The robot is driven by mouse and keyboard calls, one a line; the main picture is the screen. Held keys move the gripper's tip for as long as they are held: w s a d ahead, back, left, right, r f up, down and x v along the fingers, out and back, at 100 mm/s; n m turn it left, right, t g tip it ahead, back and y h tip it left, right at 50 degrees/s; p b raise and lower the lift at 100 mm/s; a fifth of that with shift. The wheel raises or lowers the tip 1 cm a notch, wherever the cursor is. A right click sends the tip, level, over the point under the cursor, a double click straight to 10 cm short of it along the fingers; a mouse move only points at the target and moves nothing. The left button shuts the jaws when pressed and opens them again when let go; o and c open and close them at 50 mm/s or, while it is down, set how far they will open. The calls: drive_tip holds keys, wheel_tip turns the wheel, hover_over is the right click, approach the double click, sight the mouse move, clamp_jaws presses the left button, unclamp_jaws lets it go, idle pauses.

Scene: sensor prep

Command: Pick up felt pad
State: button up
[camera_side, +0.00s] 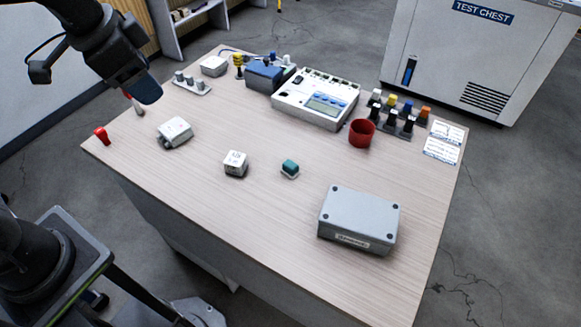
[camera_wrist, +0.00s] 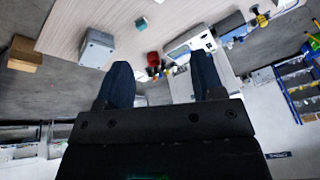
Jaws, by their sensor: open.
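A small teal block with a pale lower part (camera_side: 290,168) sits on the table near its middle; it looks like the felt pad, though its material is hard to tell. It also shows small at the top of the wrist view (camera_wrist: 142,22). My gripper (camera_side: 143,92) is high over the table's far left part, well apart from the block. In the wrist view, the two dark blue fingers (camera_wrist: 162,61) stand wide apart with nothing between them.
A white meter (camera_side: 315,98) stands at the back. The front left of the table (camera_side: 190,190) is clear.

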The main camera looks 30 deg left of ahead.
drive_tip(key=w+d+f+m+g, duration=0.25)
drive_tip(key=w+d+m, duration=0.25)
drive_tip(key=w, duration=0.4)
drive_tip(key=m+g, duration=0.2)
drive_tip(key=m, duration=0.7)
hover_over(291, 164)
drive_tip(key=shift+t, duration=0.25)
drive_tip(key=f, duration=2.2)
drive_tip(key=shift+s+f, duration=0.25)
drive_tip(key=shift+w+f, duration=0.15)
drive_tip(key=shift+f, duration=1.4)
drive_tip(key=shift+w+f, duration=0.1)
drive_tip(key=shift+f, duration=1.45)
drive_tip(key=c, duration=1)
drive_tip(key=shift+r, duration=0.1)
